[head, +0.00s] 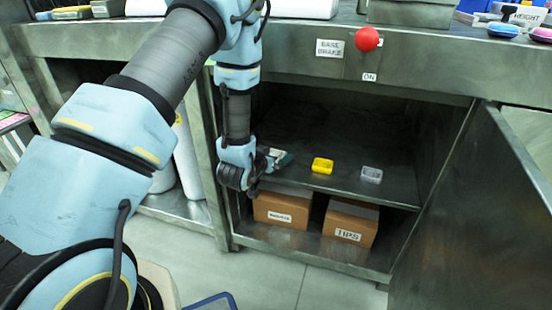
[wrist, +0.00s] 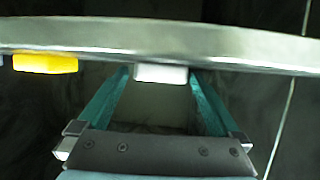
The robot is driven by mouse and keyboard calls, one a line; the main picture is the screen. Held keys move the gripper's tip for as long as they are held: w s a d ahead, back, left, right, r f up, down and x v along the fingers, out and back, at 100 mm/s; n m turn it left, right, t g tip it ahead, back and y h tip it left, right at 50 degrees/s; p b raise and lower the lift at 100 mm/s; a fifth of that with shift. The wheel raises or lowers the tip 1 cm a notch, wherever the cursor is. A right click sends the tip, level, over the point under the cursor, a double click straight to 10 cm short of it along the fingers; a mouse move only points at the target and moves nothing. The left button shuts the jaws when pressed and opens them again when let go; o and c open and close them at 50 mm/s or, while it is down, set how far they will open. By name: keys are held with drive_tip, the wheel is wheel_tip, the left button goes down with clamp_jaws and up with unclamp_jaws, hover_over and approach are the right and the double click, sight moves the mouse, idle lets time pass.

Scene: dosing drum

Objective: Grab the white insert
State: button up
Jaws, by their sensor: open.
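The white insert (wrist: 160,73) shows in the wrist view between the tips of my gripper's teal fingers. Its upper part in that view is cut off by a metal edge. In the head view my gripper (head: 279,159) is at the left end of the cabinet shelf, left of a yellow insert, and I cannot make out the white insert clearly there. The fingers (wrist: 160,76) are spread apart, one on each side of the white insert. I cannot tell whether they touch it.
The yellow insert (head: 322,165) and a grey insert (head: 371,174) stand on the shelf (head: 345,186). The yellow one also shows in the wrist view (wrist: 45,63). Two cardboard boxes (head: 280,210) (head: 350,223) stand below. The cabinet door (head: 480,220) hangs open at right.

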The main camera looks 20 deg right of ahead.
drive_tip(key=c, duration=1.3)
